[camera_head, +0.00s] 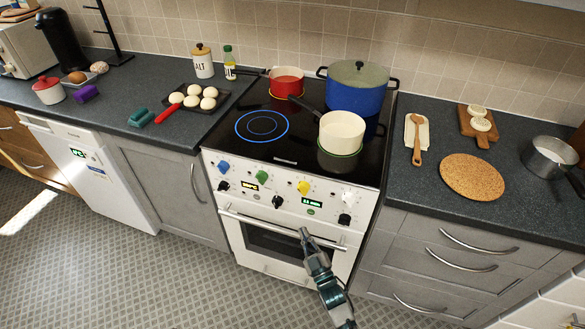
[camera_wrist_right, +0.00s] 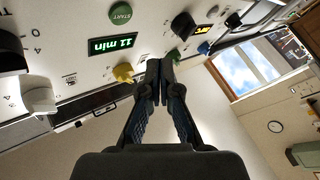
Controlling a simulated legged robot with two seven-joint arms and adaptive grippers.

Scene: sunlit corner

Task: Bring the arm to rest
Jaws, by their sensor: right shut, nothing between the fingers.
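My right gripper (camera_head: 303,233) is in front of the white oven (camera_head: 285,230), below the knob panel and near the oven door handle. In the right wrist view the gripper (camera_wrist_right: 160,70) has its fingertips together with nothing between them. That view faces the control panel (camera_wrist_right: 70,60), with a green START button (camera_wrist_right: 122,14), a lit timer display (camera_wrist_right: 113,45) and a yellow knob (camera_wrist_right: 123,73). I cannot tell whether the fingertips touch the panel. My left gripper is not in view.
On the hob stand a red pot (camera_head: 286,81), a blue pot (camera_head: 357,90) and a cream saucepan (camera_head: 341,131). A cork mat (camera_head: 472,176) and a metal pan (camera_head: 550,158) are on the right counter. The floor (camera_head: 190,270) is clear.

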